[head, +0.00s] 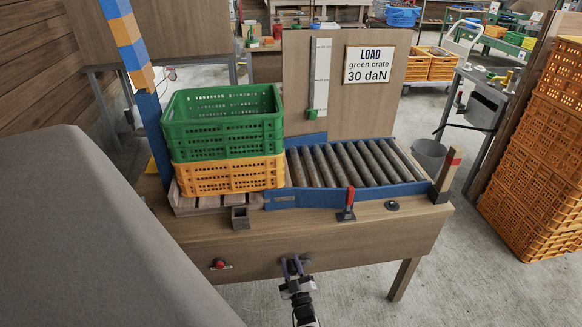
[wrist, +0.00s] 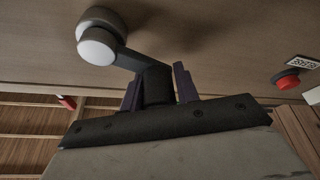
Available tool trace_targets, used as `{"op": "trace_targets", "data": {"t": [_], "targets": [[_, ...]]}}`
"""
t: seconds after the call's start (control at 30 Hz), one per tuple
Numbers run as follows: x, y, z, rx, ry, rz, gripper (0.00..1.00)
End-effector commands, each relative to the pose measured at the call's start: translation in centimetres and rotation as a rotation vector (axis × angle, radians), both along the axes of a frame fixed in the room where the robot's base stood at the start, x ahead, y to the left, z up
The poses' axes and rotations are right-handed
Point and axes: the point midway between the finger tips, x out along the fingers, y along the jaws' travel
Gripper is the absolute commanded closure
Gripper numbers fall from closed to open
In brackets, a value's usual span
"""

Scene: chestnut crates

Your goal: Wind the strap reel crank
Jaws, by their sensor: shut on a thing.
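The strap reel crank (wrist: 190,40) is a dark grey arm with a round, pale-capped end (wrist: 97,46), set at the front panel of the wooden bench. My gripper (wrist: 157,88) is shut on the dark end of the crank, one purple finger on each side. In the head view my gripper (head: 292,266) is at the bench front, and it hides part of the crank. Two green crates (head: 222,120) are stacked on an orange crate (head: 232,176). A sign (head: 369,65) reads "LOAD green crate 30 daN". A vertical scale (head: 321,70) has a green marker (head: 311,113) low down.
A red release button (wrist: 286,80) with a label is on the bench front; it also shows in the head view (head: 219,264). A roller conveyor (head: 352,162) lies right of the crates. A red-handled lever (head: 348,205) stands before it. Orange crates (head: 540,170) are stacked at far right.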

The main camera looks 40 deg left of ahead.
Motion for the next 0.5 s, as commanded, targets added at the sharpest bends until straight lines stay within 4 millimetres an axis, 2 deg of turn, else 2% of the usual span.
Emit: {"op": "trace_targets", "data": {"t": [0.03,0.3,0.33,0.43,0.5], "targets": [[0.5,-0.19,0.12,0.003,0.003,-0.013,1.0],[0.52,-0.21,0.1,0.002,0.002,-0.013,1.0],[0.52,-0.21,0.1,0.002,0.002,-0.013,0.65],[0.43,-0.18,0.08,0.002,0.001,-0.011,0.52],[0.34,-0.14,0.06,0.001,0.0,-0.009,0.5]]}}
